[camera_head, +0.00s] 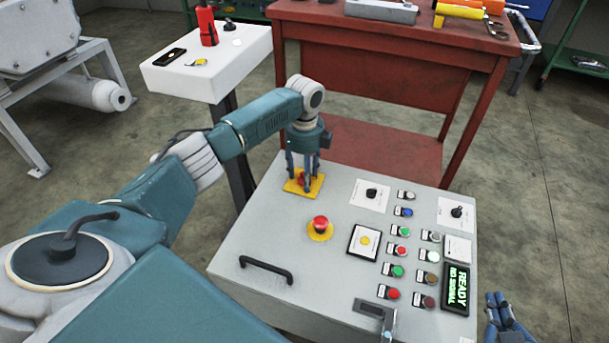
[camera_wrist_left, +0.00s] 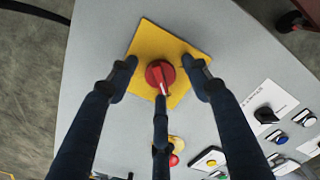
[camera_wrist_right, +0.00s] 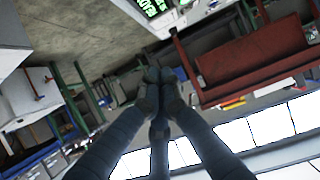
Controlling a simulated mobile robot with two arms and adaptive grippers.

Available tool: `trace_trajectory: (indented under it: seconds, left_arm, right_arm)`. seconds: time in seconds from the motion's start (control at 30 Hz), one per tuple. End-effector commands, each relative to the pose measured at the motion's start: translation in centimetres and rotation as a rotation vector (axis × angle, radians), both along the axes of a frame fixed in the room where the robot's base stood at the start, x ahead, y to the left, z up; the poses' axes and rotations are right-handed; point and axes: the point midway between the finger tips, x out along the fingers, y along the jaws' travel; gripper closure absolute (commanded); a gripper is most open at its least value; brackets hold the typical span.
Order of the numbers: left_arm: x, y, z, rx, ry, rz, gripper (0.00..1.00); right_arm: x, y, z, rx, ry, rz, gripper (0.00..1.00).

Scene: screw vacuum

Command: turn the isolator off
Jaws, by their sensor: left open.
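The isolator is a red rotary knob (camera_wrist_left: 160,74) on a square yellow plate (camera_wrist_left: 178,45) at the far left corner of the grey control panel. In the head view the yellow plate (camera_head: 294,187) is partly hidden by my left gripper (camera_head: 303,184). My left gripper points down over the knob with its fingers spread around it. In the left wrist view the fingers (camera_wrist_left: 163,82) stand open on several sides of the knob; contact cannot be told. My right gripper (camera_head: 497,301) is at the panel's lower right, its fingertips together in the right wrist view (camera_wrist_right: 160,80), holding nothing visible.
A red emergency button (camera_head: 320,223) sits close to the isolator. The panel also has a black handle (camera_head: 266,269), several buttons and a green-lit display (camera_head: 457,288). A white stand (camera_head: 215,80) and a red workbench (camera_head: 395,45) stand behind it.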

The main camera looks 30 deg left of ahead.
Motion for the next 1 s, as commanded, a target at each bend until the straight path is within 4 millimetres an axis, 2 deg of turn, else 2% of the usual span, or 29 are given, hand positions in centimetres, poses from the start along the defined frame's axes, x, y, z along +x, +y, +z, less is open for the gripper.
trace_trajectory:
  seconds: [0.23,0.27,0.47,0.73,0.87,1.0]
  left_arm:
    - [0.0,0.0,0.0,0.000,0.000,0.000,0.51]
    - [0.0,0.0,0.0,0.000,0.000,0.000,0.55]
    - [0.0,0.0,0.0,0.000,0.000,0.000,0.95]
    - [0.0,-0.1,0.0,-0.001,0.001,0.008,0.96]
    - [0.0,-0.1,0.1,-0.002,0.002,0.026,0.96]
    - [0.0,-0.2,0.2,-0.004,0.002,0.063,0.96]
  right_arm:
    - [0.1,0.0,0.1,0.001,-0.003,0.000,1.00]
    - [0.0,0.0,0.1,0.001,-0.003,0.000,1.00]
    - [0.0,0.0,0.0,0.000,-0.002,0.000,1.00]
    - [-0.2,-0.1,-0.2,-0.004,0.019,0.000,1.00]
    - [-1.6,-0.8,-2.1,-0.027,0.113,-0.009,1.00]
    - [-4.1,-1.8,-4.7,-0.061,0.263,-0.020,1.00]
